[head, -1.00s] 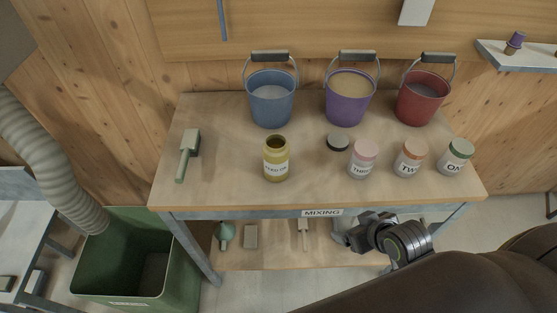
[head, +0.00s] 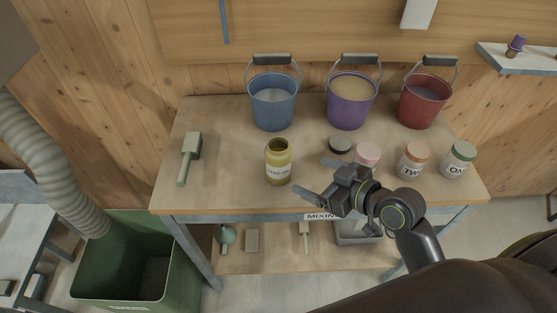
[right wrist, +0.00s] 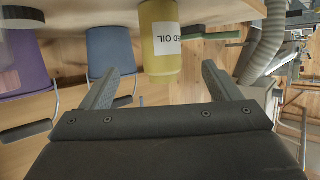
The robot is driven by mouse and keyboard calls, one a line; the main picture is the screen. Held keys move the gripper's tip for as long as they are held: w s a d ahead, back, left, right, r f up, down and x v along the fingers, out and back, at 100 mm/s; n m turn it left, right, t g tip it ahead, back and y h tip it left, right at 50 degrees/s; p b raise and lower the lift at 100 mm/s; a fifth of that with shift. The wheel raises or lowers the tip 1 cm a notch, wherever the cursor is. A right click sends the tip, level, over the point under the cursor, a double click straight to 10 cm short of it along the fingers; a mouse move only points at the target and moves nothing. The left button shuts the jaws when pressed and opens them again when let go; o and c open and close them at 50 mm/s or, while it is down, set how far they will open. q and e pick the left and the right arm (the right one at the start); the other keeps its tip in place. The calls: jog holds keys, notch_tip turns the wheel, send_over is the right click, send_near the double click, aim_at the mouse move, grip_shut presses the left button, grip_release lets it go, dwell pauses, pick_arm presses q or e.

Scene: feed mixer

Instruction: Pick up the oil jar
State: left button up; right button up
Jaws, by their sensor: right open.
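The oil jar (head: 278,163) is a yellow jar with a white label and an open dark mouth. It stands upright on the mixing table (head: 228,190), left of my right gripper. My right gripper (head: 316,180) is open and empty, above the table's front edge with its fingers pointing left toward the jar. In the right wrist view the oil jar (right wrist: 160,45) shows upside down, beyond and between the open fingers (right wrist: 160,85), apart from them. My left gripper is not in view.
Blue (head: 273,108), purple (head: 348,106) and red (head: 423,104) buckets stand along the back. A black lid (head: 340,144), a pink-lidded jar (head: 367,154), an orange-lidded jar (head: 412,163) and a green-lidded jar (head: 459,160) stand to the right. A brush (head: 189,156) lies left.

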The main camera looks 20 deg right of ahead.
aim_at(288, 166)
jog(key=p+x, duration=0.1)
jog(key=x, duration=0.6)
jog(key=shift+w+a+f, duration=0.1)
jog(key=shift+w, duration=0.1)
jog(key=shift+p+x, duration=0.65)
jog(key=shift+x, duration=2.05)
jog(key=shift+s+f, duration=0.1)
jog(key=c, duration=1.2)
